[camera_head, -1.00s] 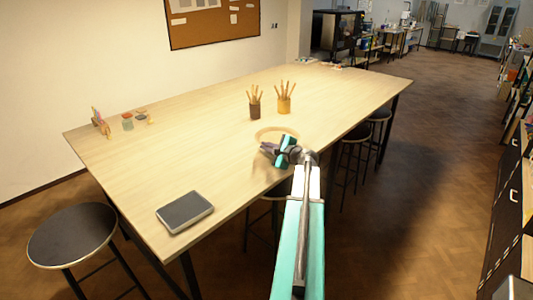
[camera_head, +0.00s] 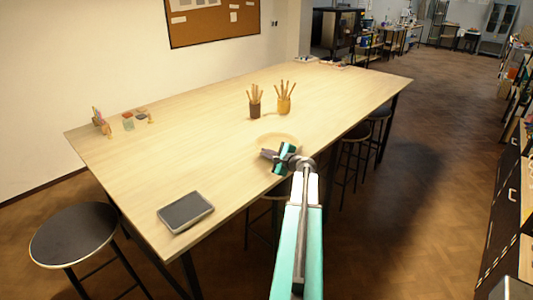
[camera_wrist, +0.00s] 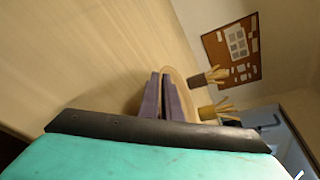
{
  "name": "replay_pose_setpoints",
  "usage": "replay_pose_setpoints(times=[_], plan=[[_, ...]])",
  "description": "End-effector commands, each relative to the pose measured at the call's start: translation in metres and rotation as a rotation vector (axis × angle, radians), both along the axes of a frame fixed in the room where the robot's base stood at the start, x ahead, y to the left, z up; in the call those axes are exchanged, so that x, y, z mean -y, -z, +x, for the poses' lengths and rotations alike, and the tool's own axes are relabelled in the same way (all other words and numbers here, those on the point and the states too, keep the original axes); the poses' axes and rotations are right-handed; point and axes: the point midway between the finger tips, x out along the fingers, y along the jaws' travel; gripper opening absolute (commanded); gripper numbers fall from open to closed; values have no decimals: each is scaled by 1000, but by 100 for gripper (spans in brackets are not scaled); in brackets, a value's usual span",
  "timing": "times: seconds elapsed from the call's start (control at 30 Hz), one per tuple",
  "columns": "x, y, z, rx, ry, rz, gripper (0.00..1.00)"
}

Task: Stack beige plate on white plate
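The beige plate (camera_head: 278,137) is at the right side of the long table, just beyond my gripper (camera_head: 268,154). In the wrist view the plate (camera_wrist: 178,82) shows as a thin, steep ellipse at the fingers. My gripper (camera_wrist: 162,88) has its two dark fingers close together and appears shut on the plate's near rim. The fingers hide part of that rim. The plate is low over or on the tabletop; I cannot tell whether it touches. I cannot make out a separate white plate; it may be hidden beneath.
The wooden table (camera_head: 190,150) is largely clear. A dark pencil cup (camera_head: 255,108) and a yellow pencil cup (camera_head: 284,104) stand behind the plate. A grey tablet-like slab (camera_head: 186,211) lies near the front edge. Stools, including a round one (camera_head: 75,235), stand around the table.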

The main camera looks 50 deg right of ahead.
Motion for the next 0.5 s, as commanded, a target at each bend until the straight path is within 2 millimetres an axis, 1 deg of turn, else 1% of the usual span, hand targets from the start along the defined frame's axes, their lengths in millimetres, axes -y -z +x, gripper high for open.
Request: replay_pose_setpoints(times=[0.17, 0.5], plan=[[0, -1, 0, 1, -1, -2, 0], [0, 6, 0, 1, -1, -2, 0]])
